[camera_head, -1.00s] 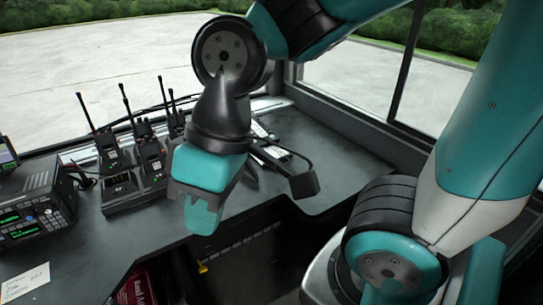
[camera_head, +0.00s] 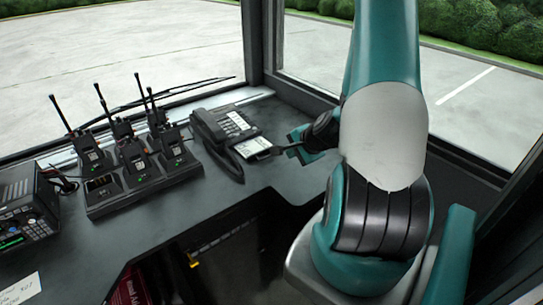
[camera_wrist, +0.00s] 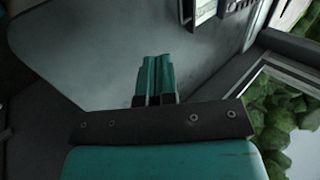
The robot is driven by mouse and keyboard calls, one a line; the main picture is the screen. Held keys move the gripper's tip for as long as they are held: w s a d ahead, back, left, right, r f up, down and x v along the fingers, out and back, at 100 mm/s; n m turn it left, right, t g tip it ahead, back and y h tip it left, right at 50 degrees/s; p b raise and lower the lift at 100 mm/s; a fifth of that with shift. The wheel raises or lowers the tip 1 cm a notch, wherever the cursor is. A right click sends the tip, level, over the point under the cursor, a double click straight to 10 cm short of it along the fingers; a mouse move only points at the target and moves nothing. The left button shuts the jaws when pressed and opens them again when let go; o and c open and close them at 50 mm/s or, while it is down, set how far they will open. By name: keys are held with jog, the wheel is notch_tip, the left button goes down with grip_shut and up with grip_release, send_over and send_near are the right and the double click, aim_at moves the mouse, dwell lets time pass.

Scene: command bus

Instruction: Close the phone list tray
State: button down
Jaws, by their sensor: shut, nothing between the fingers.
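A black desk phone (camera_head: 228,128) stands on the counter, its handset on the near left side. Its phone list tray (camera_head: 253,147), with a white card, sticks out at the phone's right lower end. My gripper (camera_head: 292,148) is just right of the tray, partly hidden by my own arm; the head view does not show clearly whether they touch. In the wrist view my gripper's teal fingers (camera_wrist: 155,76) are together and empty over the grey counter. The white card of the tray (camera_wrist: 204,10) shows at the top edge there, cut off, beyond and right of the fingertips.
Several handheld radios stand in a charger (camera_head: 145,185) left of the phone. A radio unit (camera_head: 25,215) and a paper note (camera_head: 20,289) are farther left. Window pillars and a sill border the counter's back and right. The counter in front of the phone is clear.

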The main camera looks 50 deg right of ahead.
jog(key=p, duration=0.2)
send_near(267, 160)
jog(key=f, duration=0.3)
jog(key=shift+w+f, duration=0.25)
jog(key=shift+f, duration=0.1)
jog(key=shift+w+d+f, duration=0.1)
jog(key=shift+w+d, duration=0.1)
jog(key=shift+w, duration=0.95)
jog(key=shift+w+d+f+p, duration=0.2)
jog(key=shift+w+f+p, duration=0.1)
jog(key=shift+w, duration=0.3)
jog(key=shift+d, duration=0.1)
